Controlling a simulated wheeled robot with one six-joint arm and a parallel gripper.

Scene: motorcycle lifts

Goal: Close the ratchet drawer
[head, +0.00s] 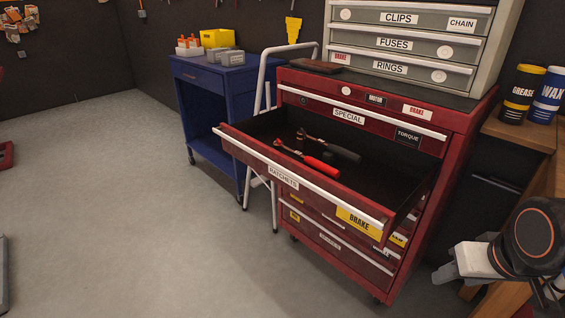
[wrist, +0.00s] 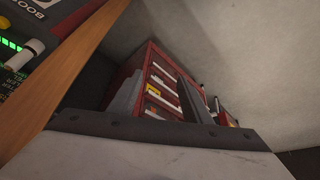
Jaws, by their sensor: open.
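The ratchet drawer (head: 300,190) is pulled far out of the red tool cabinet (head: 433,160) in the head view. Its front carries a "RATCHETS" label and a yellow "BRAKE" sticker. Inside lie a red-handled tool (head: 318,164) and a dark-handled tool (head: 340,150). My gripper (head: 447,272) is at the lower right, to the right of the cabinet and apart from the drawer. It is open and holds nothing visible. In the wrist view the red cabinet (wrist: 160,72) shows tilted and small, beyond the gripper's dark edge.
A blue cart (head: 215,88) with a yellow bin and grey boxes stands left, beside a white folding frame (head: 262,85). A wooden bench (head: 515,132) with grease and wax cans is at right. A grey drawer unit (head: 400,45) sits on the cabinet.

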